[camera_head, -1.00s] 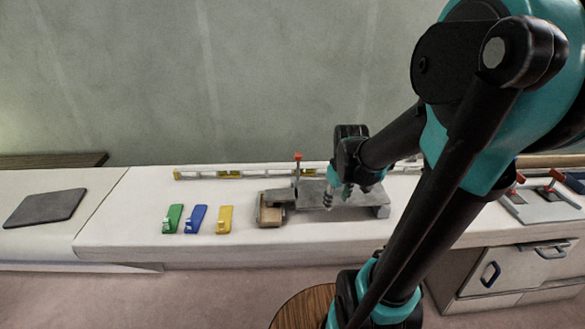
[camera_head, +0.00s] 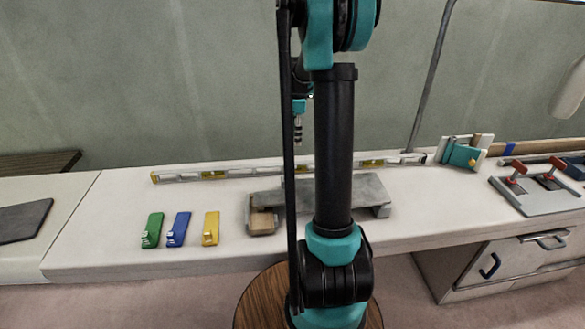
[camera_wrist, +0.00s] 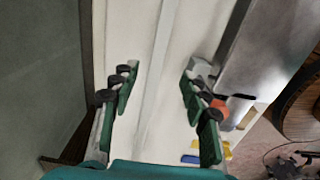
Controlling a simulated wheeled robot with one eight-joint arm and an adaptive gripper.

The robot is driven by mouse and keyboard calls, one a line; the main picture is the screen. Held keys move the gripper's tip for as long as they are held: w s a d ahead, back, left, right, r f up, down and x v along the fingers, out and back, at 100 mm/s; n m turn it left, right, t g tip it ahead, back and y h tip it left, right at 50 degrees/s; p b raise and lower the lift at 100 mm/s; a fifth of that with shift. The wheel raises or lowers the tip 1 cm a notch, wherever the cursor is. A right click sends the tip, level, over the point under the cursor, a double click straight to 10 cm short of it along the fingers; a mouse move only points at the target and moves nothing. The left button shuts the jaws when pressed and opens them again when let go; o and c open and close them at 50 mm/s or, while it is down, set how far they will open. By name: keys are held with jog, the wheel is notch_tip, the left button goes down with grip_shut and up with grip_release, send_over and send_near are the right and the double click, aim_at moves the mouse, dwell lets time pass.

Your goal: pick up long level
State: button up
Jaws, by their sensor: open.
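The long level (camera_head: 240,173) is a thin silver bar with yellow parts, lying along the back of the white counter near the wall. My arm hides part of its middle. My gripper (camera_head: 298,130) shows above it in the head view, pointing down and partly hidden by my arm. In the wrist view my gripper (camera_wrist: 158,80) is open, with green and black fingers apart. The level (camera_wrist: 158,60) shows there as a pale grey strip running between the fingers, below them. Nothing is held.
A grey metal fixture (camera_head: 263,184) stands just in front of the level; its orange-red part (camera_wrist: 218,108) shows beside the right finger. Green (camera_head: 152,230), blue (camera_head: 179,229) and yellow (camera_head: 211,228) pieces lie to the left. A teal-and-grey object (camera_head: 461,153) stands near the level's right end.

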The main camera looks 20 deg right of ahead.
send_over(295, 163)
jog(key=f, duration=0.8)
jog(key=shift+d, duration=0.3)
jog(key=shift+a+f, duration=0.15)
jog(key=shift+f, duration=1.25)
jog(key=shift+a+f, duration=0.1)
jog(key=shift+f, duration=1.25)
grip_shut()
